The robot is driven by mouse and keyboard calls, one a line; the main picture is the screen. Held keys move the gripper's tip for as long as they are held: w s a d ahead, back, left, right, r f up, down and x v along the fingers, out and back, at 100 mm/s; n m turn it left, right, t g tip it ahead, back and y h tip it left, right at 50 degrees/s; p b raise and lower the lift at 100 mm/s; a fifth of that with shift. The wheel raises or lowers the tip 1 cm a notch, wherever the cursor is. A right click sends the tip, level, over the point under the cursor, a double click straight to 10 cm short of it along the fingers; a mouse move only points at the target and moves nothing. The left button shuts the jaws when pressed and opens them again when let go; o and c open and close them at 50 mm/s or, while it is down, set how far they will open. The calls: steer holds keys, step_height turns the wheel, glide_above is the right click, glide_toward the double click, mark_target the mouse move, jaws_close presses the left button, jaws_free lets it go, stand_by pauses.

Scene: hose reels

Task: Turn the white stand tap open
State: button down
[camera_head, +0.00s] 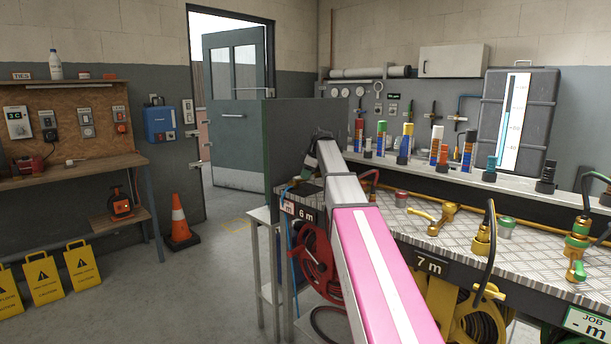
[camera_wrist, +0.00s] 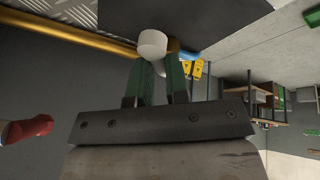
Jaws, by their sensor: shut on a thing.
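A white rounded piece (camera_wrist: 152,43), which looks like part of the white stand tap, shows at the fingertips in the wrist view. My gripper (camera_wrist: 160,62) has its two green fingers shut on it. The rest of the tap is hidden, and I cannot tell how far its lever is turned. In the head view my pink and grey arm reaches to the far left end of the metal-topped bench (camera_head: 461,252) and covers most of the grip, so the white tap is not clear there.
A dark panel (camera_head: 290,150) stands close behind my arm's far end. A brass tap (camera_head: 434,216) and other hose fittings line the bench to the right. A red hose reel (camera_head: 318,262) hangs below. Yellow signs (camera_head: 83,268) and a cone (camera_head: 179,226) stand left; the floor between is clear.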

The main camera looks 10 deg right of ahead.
steer(key=shift+w, duration=0.1)
stand_by(0.5)
steer(key=c, duration=1.1)
jaws_free()
steer(key=shift+r, duration=0.1)
steer(key=v, duration=1)
steer(key=shift+d+r, duration=0.25)
